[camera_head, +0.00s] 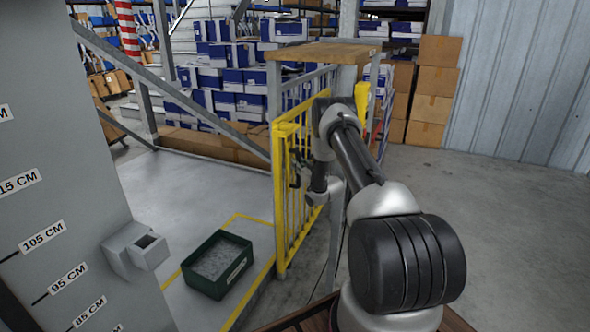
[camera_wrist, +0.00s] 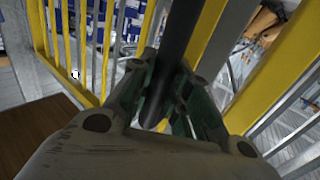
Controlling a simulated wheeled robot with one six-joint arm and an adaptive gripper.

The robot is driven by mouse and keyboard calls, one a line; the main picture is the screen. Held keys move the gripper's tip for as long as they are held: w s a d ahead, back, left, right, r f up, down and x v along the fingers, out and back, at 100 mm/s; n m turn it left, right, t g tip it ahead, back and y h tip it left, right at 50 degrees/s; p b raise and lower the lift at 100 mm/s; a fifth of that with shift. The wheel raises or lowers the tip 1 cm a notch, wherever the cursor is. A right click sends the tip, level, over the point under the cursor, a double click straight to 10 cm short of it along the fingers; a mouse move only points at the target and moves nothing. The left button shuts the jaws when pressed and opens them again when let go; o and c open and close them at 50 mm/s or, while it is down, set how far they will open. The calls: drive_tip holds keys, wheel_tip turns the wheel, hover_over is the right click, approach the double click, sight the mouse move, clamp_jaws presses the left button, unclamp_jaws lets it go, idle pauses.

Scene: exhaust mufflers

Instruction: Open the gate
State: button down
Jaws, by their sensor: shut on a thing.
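The yellow barred gate (camera_head: 281,215) stands upright in the middle of the head view, seen nearly edge-on. Its yellow frame and bars also show in the wrist view (camera_wrist: 274,80). My gripper (camera_head: 297,176) is at the gate's side, about mid-height, partly hidden by my arm. In the wrist view, my gripper (camera_wrist: 170,90) is shut on a dark round bar (camera_wrist: 176,40), with a finger on each side. The bar looks like the gate's handle; how it joins the gate is hidden. I cannot tell whether the gate is latched.
A dark green bin (camera_head: 217,265) sits on the floor left of the gate, by a yellow floor line. Stacked cartons (camera_head: 434,90) are at the back right. The grey floor at right is clear.

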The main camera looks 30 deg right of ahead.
drive_tip(key=shift+w+d, duration=0.1)
drive_tip(key=shift+d, duration=0.05)
drive_tip(key=c, duration=1.3)
unclamp_jaws()
drive_tip(key=s, duration=0.8)
drive_tip(key=s+d, duration=0.1)
drive_tip(key=s, duration=0.3)
